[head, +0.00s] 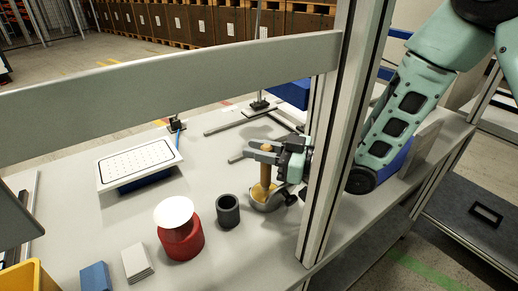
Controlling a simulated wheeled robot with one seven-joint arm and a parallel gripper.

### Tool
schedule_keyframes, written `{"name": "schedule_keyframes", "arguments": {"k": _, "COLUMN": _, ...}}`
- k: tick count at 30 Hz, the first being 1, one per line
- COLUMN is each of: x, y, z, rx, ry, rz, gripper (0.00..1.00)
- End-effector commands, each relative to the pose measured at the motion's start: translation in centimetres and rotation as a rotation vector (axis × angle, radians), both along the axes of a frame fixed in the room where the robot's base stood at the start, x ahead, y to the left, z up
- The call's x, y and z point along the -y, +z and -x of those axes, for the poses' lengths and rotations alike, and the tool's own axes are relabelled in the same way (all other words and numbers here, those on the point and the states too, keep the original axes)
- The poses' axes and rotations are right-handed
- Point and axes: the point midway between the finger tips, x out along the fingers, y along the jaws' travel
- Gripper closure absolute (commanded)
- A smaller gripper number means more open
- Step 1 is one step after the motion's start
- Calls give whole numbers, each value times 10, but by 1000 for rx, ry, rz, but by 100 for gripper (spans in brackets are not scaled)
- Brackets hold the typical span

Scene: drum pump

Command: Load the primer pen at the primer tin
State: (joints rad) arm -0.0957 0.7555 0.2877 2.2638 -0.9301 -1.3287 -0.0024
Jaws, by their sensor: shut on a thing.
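My gripper (264,155) is shut on a brown, upright stick-like thing, which looks like the primer pen (265,176). The pen's lower end reaches down to a low, round silvery tin (266,204) on the bench, which looks like the primer tin. Yellowish brown shows at the pen's foot inside the tin's rim. Whether the tip touches the bottom is hidden. A dark grey open cup (228,211) stands just left of the tin, apart from it.
A red round container (181,242) with a tilted white disc (174,212) stands left of the cup. A white dotted plate (138,163) lies farther back. Blue and white blocks (138,262) sit at the front left.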

Motion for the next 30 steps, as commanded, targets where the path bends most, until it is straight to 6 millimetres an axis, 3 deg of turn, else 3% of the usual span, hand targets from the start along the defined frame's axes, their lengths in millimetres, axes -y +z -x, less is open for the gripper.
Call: {"name": "schedule_keyframes", "arguments": {"k": 30, "x": 0, "y": -9, "z": 0, "rx": 0, "ry": 0, "rz": 0, "gripper": 100}}
